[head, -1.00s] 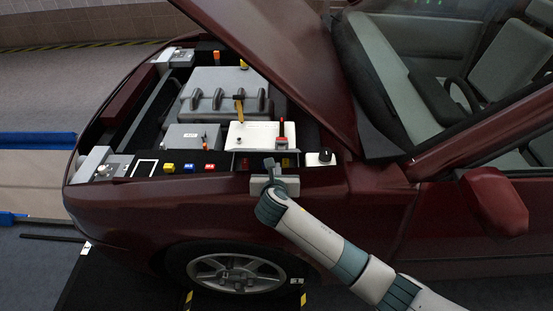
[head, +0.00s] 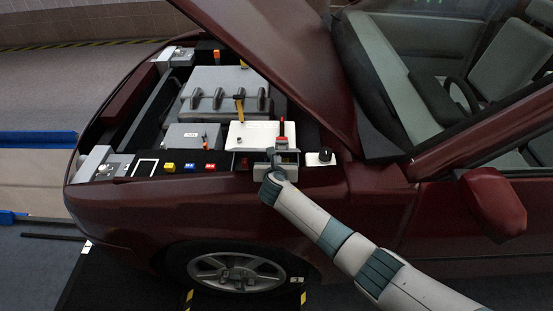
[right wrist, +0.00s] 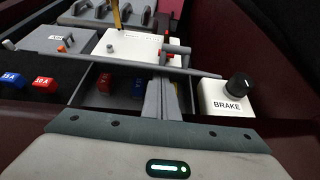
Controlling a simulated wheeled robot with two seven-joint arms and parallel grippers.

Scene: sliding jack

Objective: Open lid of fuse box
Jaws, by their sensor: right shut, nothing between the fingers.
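The fuse box is a dark, shallow compartment (head: 243,163) in the near edge of the engine bay, left of the brake knob. In the right wrist view its inside (right wrist: 118,88) shows a red and a blue fuse. A thin grey edge, seemingly of the lid (right wrist: 125,62), runs along its far side; how far the lid is raised I cannot tell. My right gripper (head: 275,157) is shut and empty over the box's right part, hiding some of it. In the right wrist view its fingers (right wrist: 162,82) reach up to the grey edge; contact is unclear. My left gripper is not in view.
The brake knob block (head: 321,157) stands close to the right of my gripper. A white box (head: 252,134) and a red-handled post (head: 282,130) are just behind. Coloured fuses (head: 189,167) lie to the left. The raised hood (head: 290,60) hangs over the right side.

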